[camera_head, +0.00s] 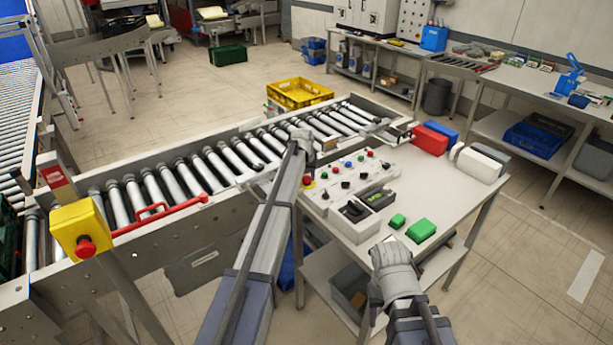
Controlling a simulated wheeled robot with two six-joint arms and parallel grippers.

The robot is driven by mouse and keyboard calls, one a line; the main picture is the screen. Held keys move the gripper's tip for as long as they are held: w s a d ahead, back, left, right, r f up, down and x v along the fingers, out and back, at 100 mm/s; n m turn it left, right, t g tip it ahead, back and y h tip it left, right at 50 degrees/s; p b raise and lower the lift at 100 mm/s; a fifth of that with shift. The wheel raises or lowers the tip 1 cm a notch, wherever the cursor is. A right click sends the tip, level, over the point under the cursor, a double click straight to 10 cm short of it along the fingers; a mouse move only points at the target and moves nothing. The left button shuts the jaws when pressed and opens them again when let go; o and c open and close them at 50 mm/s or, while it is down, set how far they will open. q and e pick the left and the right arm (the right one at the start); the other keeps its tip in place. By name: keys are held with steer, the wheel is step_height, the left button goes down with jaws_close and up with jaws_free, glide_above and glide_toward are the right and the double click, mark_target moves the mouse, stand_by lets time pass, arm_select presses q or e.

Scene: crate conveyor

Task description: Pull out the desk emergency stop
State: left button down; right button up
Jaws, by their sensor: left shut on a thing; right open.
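The desk emergency stop (308,182), a red knob on a yellow base, is at the left end of the white control panel (345,198) on the desk. My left gripper (305,166) reaches down over that end and is shut on the red knob, with the fingertips partly hidden by my wrist and arm. Whether the knob is pushed in or out is too small to tell. My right gripper (384,264) is open and empty at the desk's front edge, apart from the panel; its fingers are mostly hidden.
Green blocks (420,230), a red box (430,138) and a white box (480,164) stand on the desk (448,204). The roller conveyor (200,172) runs behind and left, with a red handle (160,213) and another emergency stop on a yellow box (78,226).

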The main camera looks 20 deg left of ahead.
stand_by(0.7)
arm_select(q)
steer(key=shift+r+p, duration=0.75)
steer(key=shift+p, duration=0.05)
steer(key=shift+f, duration=0.1)
steer(key=shift+c, duration=2)
jaws_free()
steer(key=p+v, duration=0.7)
steer(key=shift+s+r, duration=0.2)
steer(key=shift+r, duration=0.15)
